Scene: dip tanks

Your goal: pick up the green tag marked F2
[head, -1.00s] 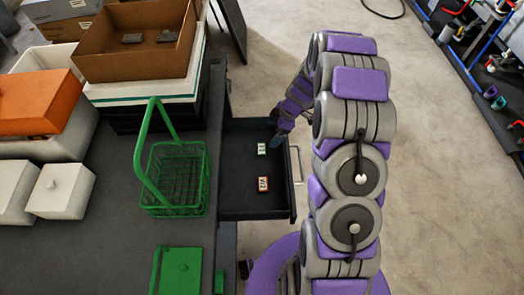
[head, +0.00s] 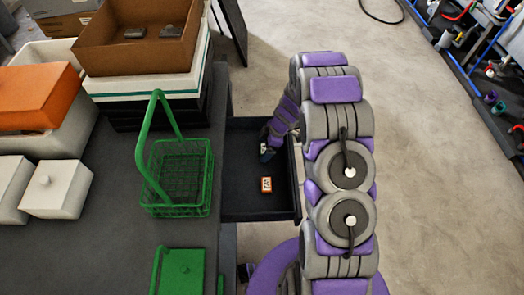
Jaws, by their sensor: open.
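The open dark drawer (head: 240,205) holds the small tags. The green tag (head: 264,149) is almost wholly covered by my gripper; only a small pale bit shows, and its marking cannot be read now. My gripper (head: 266,154) is open, down in the drawer at the green tag. Whether the tag lies between the fingers cannot be told. An orange tag (head: 266,185) with a white face lies nearer the drawer's front in the picture, apart from my gripper.
A green wire basket (head: 180,200) with a raised handle stands on the dark bench (head: 100,245) left of the drawer. A green lidded box (head: 183,272) is below it. The drawer walls surround my gripper. Open floor lies right of my arm.

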